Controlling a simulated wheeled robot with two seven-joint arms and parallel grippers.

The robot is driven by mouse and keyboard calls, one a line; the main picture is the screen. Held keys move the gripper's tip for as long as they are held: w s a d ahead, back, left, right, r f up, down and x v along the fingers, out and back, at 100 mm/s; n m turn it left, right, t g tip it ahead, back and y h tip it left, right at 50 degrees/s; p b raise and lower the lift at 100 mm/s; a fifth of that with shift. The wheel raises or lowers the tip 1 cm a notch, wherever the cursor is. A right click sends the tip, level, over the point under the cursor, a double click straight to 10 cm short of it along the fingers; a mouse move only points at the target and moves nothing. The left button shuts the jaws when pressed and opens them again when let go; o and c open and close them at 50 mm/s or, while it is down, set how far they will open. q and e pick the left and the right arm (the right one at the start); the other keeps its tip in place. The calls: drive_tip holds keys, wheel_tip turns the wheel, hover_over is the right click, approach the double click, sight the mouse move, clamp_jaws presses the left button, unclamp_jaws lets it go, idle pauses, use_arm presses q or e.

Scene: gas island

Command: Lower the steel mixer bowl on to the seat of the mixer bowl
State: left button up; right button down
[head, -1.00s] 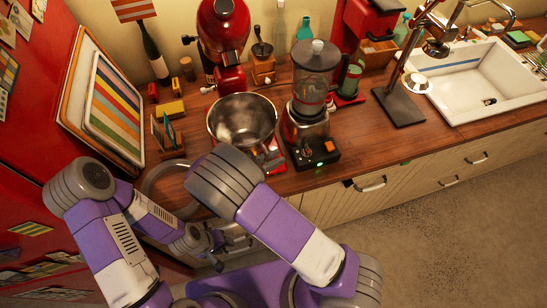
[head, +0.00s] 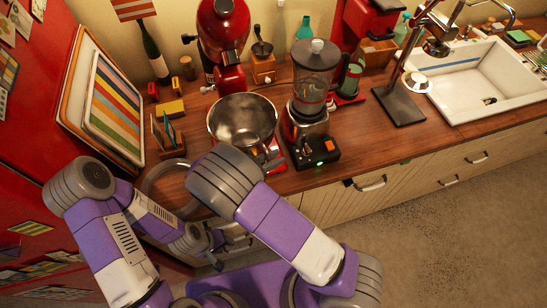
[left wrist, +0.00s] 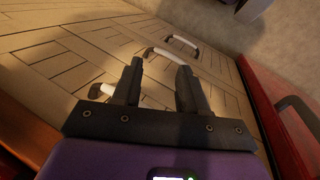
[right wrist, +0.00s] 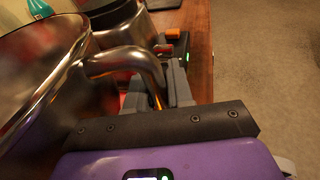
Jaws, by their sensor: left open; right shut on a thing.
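The steel mixer bowl (head: 241,122) is in front of the red stand mixer (head: 222,38) in the head view, opening upward. Its rim and side show large at the left of the right wrist view (right wrist: 40,75), where its curved handle (right wrist: 128,58) runs between the fingers. My right gripper (right wrist: 163,92) is shut on that handle; in the head view its arm hides most of it. The mixer bowl's seat is hidden, so I cannot tell whether the bowl touches it. My left gripper (left wrist: 160,88) is open and empty, low before the cabinet drawers.
A blender (head: 313,95) stands close to the right of the bowl. A wooden grinder (head: 263,65) is behind it. A card holder (head: 166,132) and striped boards (head: 112,105) are to the left. A lamp base (head: 400,105) and sink (head: 485,85) are further right.

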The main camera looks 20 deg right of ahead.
drive_tip(key=shift+f+b, duration=0.3)
drive_tip(key=shift+f, duration=0.2)
idle(0.8)
drive_tip(key=c, duration=0.9)
unclamp_jaws()
drive_tip(key=v, duration=0.7)
drive_tip(key=shift+s+a, duration=0.1)
drive_tip(key=shift+a, duration=0.2)
